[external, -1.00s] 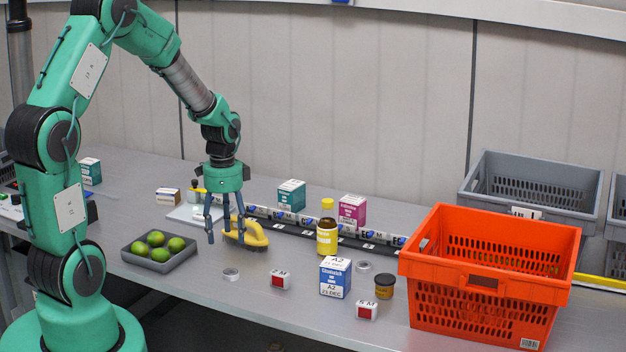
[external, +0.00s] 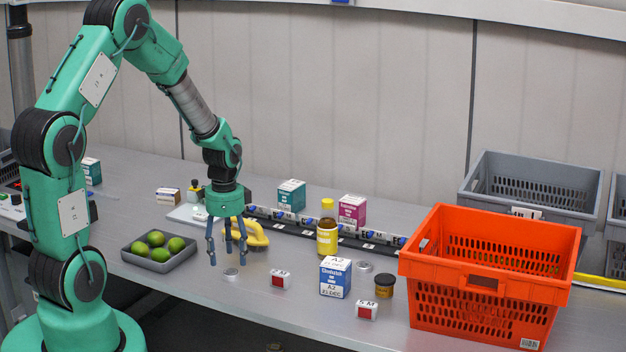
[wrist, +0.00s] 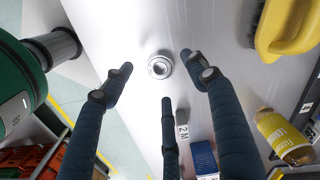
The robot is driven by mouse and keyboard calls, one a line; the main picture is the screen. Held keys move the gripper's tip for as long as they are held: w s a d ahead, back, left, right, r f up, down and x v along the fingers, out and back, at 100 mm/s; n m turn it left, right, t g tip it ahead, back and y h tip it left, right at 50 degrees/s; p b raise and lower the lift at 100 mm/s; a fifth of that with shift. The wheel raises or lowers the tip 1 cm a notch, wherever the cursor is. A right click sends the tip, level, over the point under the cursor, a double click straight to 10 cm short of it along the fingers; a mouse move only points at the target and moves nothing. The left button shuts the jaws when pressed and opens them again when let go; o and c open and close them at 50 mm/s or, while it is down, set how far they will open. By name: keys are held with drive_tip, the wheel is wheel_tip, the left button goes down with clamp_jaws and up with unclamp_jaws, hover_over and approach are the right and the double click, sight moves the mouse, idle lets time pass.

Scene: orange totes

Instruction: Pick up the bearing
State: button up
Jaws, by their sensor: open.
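The bearing (external: 231,275) is a small silver ring lying flat near the front edge of the grey table in the external view. In the wrist view the bearing (wrist: 160,66) shows from above, with a dark centre, between the spread fingertips. My gripper (external: 227,258) has several dark blue fingers pointing down, just above and slightly left of the bearing. In the wrist view my gripper (wrist: 160,72) is open and empty, with its fingers apart around the bearing's place. A second silver ring (external: 363,267) lies farther right, behind the blue and white box.
A yellow brush (external: 256,236) lies close behind my gripper. A grey tray of green limes (external: 187,257) is to the left. A small red-white box (external: 280,280), a blue-white box (external: 335,278), a yellow bottle (external: 327,238) and an orange tote (external: 430,285) stand to the right.

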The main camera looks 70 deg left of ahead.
sight(231, 272)
drive_tip(key=shift+w+d+f+b, duration=0.15)
drive_tip(key=shift+f+b, duration=0.4)
drive_tip(key=shift+f, duration=1.75)
drive_tip(key=c, duration=1.3)
